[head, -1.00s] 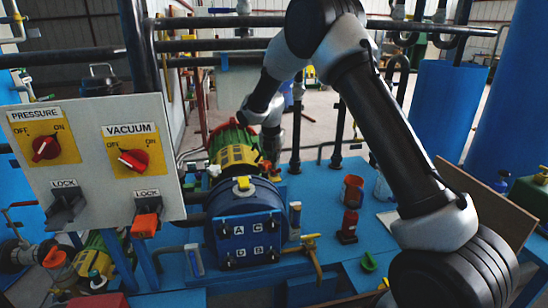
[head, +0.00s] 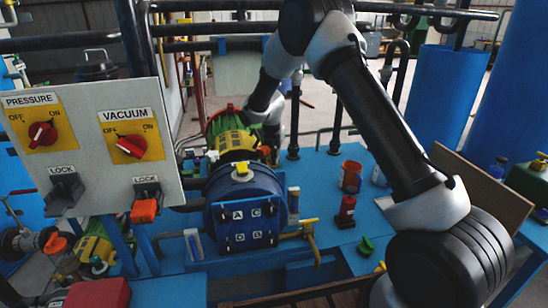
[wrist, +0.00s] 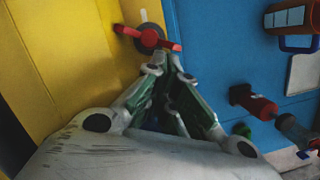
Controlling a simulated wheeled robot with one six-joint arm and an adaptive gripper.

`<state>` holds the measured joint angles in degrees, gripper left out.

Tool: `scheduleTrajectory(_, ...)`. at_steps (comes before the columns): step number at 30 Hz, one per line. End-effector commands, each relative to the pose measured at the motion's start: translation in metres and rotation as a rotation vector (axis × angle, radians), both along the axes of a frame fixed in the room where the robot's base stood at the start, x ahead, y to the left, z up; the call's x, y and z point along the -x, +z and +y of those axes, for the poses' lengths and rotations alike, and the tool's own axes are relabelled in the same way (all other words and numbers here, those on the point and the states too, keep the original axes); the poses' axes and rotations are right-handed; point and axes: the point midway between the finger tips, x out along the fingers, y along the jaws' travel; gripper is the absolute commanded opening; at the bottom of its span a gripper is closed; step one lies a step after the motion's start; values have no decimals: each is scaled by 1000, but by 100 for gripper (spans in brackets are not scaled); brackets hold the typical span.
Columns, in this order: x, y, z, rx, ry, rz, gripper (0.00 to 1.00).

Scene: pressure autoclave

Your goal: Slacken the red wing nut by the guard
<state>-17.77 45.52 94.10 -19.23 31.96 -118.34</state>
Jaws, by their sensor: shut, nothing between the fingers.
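The red wing nut (wrist: 128,31) shows in the wrist view as a red bar on a dark round hub, at the edge between a yellow surface and a blue one. The yellow guard (wrist: 85,60) fills the left of that view; a yellow cover also shows in the head view (head: 236,142). My gripper (wrist: 172,60) is shut and empty, its fingertips close below the hub and the bar's right end. I cannot tell whether they touch. In the head view my gripper (head: 272,155) is small and dark beside the yellow cover, and I cannot make out the wing nut.
A panel (head: 85,135) with pressure and vacuum switches stands at the left. A blue vessel (head: 242,212) with lettered labels is at the centre. Red containers (head: 350,177) and a green piece (head: 366,246) stand on the blue table (head: 318,200), which has bare patches between them.

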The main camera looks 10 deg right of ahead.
Motion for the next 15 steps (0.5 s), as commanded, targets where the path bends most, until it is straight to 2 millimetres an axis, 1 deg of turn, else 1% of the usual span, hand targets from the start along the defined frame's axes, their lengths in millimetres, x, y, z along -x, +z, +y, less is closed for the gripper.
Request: scheduleTrajectory(15, 0, 0, -4, 0, 84, 0, 0)
